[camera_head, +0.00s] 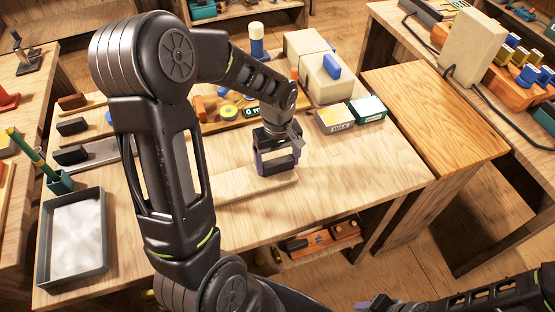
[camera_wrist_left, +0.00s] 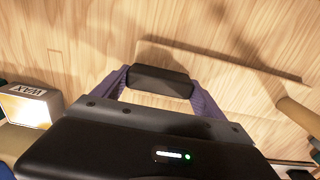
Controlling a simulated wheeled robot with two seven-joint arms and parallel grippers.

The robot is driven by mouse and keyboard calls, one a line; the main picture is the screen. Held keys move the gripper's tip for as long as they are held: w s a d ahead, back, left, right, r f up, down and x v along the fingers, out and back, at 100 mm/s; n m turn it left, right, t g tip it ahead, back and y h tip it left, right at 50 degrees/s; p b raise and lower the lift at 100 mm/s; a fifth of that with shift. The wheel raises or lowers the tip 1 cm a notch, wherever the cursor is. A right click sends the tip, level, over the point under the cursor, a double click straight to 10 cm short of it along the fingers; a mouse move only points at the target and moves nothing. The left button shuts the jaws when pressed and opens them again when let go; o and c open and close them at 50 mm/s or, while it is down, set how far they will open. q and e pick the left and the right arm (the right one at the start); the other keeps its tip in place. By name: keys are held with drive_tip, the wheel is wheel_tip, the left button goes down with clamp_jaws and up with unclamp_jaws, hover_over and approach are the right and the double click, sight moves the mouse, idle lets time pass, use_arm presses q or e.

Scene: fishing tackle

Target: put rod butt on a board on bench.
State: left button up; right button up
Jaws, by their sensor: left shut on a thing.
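My left gripper (camera_head: 277,165) is over the middle of the bench (camera_head: 350,165), pointing down at a pale flat board (camera_head: 258,190). In the left wrist view its purple fingers (camera_wrist_left: 162,88) are shut on a short dark cylinder, the rod butt (camera_wrist_left: 160,80), which lies crosswise between them. Pale wood shows beneath it, with a raised edge and shadow nearby. Whether the rod butt touches the board I cannot tell.
A wax box (camera_head: 336,118) and a green-and-white box (camera_head: 368,109) stand right of the gripper, a cream block (camera_head: 328,80) behind them. Tools and a tape roll (camera_head: 228,111) lie behind the gripper. A grey tray (camera_head: 75,240) is at left. The bench's front right is clear.

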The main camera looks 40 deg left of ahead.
use_arm(q)
drive_tip(key=shift+f, duration=0.15)
drive_tip(key=o, duration=1.6)
drive_tip(key=shift+o, duration=0.2)
wheel_tip(320, 180, up, 12)
drive_tip(key=b, duration=0.1)
